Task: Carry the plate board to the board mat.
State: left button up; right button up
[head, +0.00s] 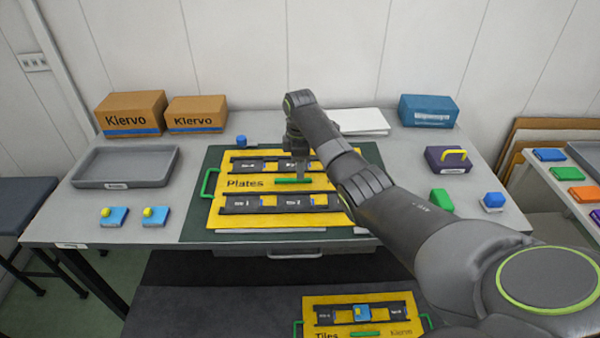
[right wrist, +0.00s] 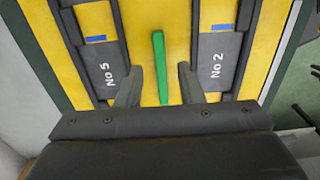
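The plate board (head: 240,208) is yellow, marked "Plates", with dark slotted rails, a green middle bar (head: 293,181) and a green side handle (head: 209,183). It lies on a dark green mat (head: 196,226) on the grey table; I cannot tell whether this is the board mat. My right gripper (head: 298,170) is over the board's middle. In the right wrist view, the right gripper (right wrist: 160,72) is open, its fingers on either side of the green bar (right wrist: 159,60), with gaps. My arm hides the board's right part. My left gripper is out of view.
A yellow "Tiles" board (head: 325,302) lies on a dark surface in front. A grey tray (head: 125,166), Klervo boxes (head: 130,113), a blue box (head: 428,110) and a purple container (head: 449,159) stand around the mat. A small blue block (head: 241,141) is near the board's back left.

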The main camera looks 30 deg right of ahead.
notch_tip(320, 180, up, 10)
jog(key=b, duration=0.1)
jog(key=shift+f, duration=0.15)
dwell(0.4)
